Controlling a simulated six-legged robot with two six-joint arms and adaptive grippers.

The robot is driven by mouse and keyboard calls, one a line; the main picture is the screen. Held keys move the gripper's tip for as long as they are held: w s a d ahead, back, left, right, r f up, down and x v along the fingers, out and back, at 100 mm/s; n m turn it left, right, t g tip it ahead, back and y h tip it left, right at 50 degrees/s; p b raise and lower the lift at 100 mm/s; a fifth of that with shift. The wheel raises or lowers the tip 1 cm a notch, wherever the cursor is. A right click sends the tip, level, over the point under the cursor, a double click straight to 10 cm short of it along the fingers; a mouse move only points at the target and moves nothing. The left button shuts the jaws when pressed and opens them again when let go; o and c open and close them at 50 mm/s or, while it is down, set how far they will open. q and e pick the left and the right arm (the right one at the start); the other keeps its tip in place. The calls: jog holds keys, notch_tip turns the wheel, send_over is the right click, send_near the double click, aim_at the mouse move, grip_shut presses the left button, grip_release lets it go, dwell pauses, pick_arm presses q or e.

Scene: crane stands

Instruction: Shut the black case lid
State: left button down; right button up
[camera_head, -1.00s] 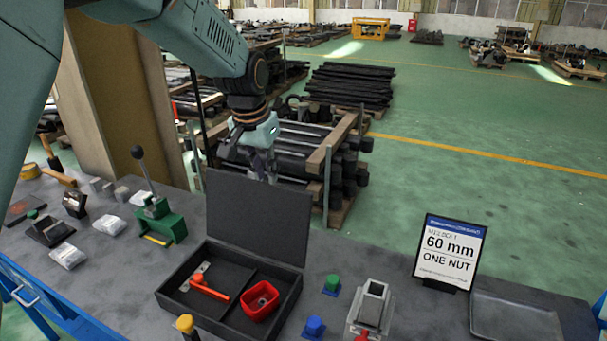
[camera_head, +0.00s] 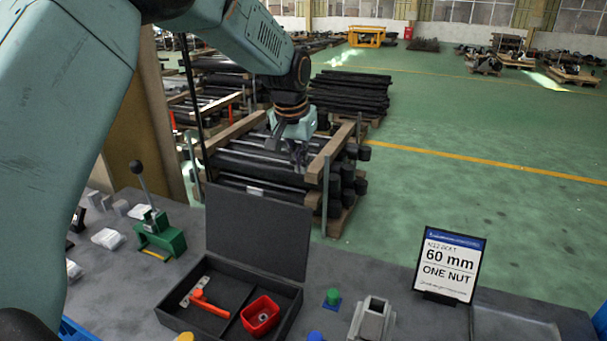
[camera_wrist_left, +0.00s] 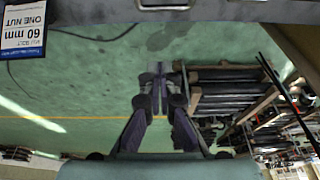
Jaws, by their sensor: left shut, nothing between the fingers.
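The black case (camera_head: 178,316) sits on the grey bench in the head view. Its lid (camera_head: 258,232) stands open, nearly upright at the case's far side. Inside the case are an orange-red handled tool (camera_head: 207,303) and a red bin (camera_head: 260,316) with a small metal part in it. My left gripper (camera_head: 300,160) hangs beyond and above the lid's top edge, apart from it, in front of the stacked bars. In the left wrist view its fingers (camera_wrist_left: 160,80) are together and empty, with the bench edge at the top. My right gripper is out of view.
A green lever press (camera_head: 160,238) stands left of the case. A green button (camera_head: 332,297), a grey metal fixture (camera_head: 372,320) and a "60 mm ONE NUT" sign (camera_head: 450,265) stand to the right.

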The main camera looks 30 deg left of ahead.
pick_arm(q)
jog(key=p+x, duration=0.1)
jog(key=x, duration=0.8)
jog(key=s+p, duration=0.1)
jog(key=s, duration=0.3)
jog(key=shift+r, duration=0.1)
jog(key=shift+a, duration=0.1)
